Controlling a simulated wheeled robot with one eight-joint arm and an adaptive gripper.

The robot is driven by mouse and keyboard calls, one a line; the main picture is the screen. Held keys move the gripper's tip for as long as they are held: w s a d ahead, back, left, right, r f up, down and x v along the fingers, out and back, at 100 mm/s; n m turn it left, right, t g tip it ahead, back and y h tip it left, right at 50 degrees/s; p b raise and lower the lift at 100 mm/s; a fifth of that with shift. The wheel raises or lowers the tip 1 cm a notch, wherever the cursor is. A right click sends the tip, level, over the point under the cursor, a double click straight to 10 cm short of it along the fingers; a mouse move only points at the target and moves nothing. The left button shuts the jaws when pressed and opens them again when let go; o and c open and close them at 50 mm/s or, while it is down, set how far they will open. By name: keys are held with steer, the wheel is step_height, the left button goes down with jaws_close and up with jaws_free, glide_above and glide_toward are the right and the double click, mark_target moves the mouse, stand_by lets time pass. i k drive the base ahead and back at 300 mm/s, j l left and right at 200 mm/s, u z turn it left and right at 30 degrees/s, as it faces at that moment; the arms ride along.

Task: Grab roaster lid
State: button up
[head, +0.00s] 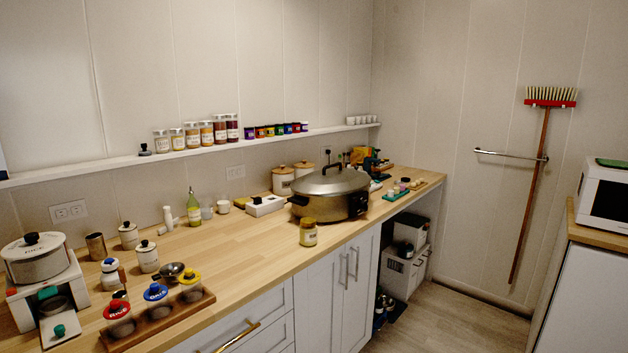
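The roaster lid (322,181) is a domed grey metal cover with a dark arched handle (331,168) on top. It sits on the roaster (340,205), a wide metal pot with dark side handles, toward the far part of the wooden counter. The lid appears to cover the pot fully. My gripper is not in the head view, so its state and its distance from the lid are not shown.
A wall shelf (200,150) holds jars. The floor (440,318) in front is clear.

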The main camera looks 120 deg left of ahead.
mark_target(327, 179)
steer(key=u, duration=4.1)
steer(key=i+l+u, duration=0.45)
steer(key=l+u, duration=0.25)
steer(key=j, duration=0.1)
